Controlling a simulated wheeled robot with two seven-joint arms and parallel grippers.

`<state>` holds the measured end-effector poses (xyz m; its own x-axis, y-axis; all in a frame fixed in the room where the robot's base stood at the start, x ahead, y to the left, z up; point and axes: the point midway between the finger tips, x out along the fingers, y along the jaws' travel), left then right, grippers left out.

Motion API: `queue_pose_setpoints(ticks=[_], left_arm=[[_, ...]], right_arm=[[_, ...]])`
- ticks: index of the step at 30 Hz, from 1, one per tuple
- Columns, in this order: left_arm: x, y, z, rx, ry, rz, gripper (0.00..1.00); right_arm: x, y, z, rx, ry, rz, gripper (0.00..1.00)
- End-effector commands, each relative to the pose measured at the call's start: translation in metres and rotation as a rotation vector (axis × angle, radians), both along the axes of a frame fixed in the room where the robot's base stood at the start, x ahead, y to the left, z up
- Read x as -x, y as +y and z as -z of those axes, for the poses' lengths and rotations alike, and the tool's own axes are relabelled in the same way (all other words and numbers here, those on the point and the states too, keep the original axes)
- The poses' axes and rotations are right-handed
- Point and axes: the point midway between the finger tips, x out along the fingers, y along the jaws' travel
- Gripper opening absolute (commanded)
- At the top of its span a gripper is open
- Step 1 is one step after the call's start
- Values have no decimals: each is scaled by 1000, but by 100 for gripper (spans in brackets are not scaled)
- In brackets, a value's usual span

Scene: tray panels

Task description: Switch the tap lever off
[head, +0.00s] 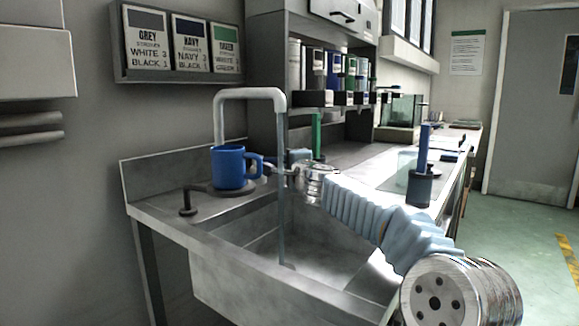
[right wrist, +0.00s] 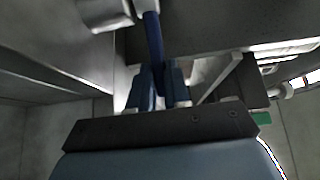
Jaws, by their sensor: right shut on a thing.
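The grey gooseneck tap (head: 250,94) rises at the back of the steel sink (head: 240,238). A narrow stream of water (head: 282,205) runs from its spout into the basin. My right gripper (head: 275,168) is behind the stream, to the right of the tap. In the right wrist view its fingers (right wrist: 162,85) are shut on a slim blue bar, which looks like the tap lever (right wrist: 151,35). A grey rounded part shows beside the bar's far end. In the head view the lever is hidden or too small to make out. My left gripper is out of view.
A blue mug (head: 229,167) stands on the sink's left deck, its handle close to my right gripper. A short dark post (head: 188,203) stands left of it. A dark holder (head: 420,188) with a blue item stands on the counter at right.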

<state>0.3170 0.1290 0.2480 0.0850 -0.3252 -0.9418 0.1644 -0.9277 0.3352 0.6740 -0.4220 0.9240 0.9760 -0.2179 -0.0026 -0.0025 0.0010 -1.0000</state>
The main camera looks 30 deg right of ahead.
Motion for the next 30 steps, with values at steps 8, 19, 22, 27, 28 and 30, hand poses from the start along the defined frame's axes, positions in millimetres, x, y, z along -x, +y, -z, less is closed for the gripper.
queue_pose_setpoints(ticks=[8, 19, 22, 27, 28, 30], left_arm=[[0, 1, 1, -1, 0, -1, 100], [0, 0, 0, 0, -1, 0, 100], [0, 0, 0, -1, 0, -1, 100], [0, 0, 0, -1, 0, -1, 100], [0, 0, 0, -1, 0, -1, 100], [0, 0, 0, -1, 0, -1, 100]], right_arm=[[10, 19, 0, 1, 1, 231, 0], [14, 23, 1, 2, -1, 304, 0], [14, 23, 1, 2, 0, 303, 0], [14, 22, 1, 1, -2, 303, 41], [14, 22, 1, 1, -2, 303, 43], [14, 22, 1, 1, -2, 303, 43]])
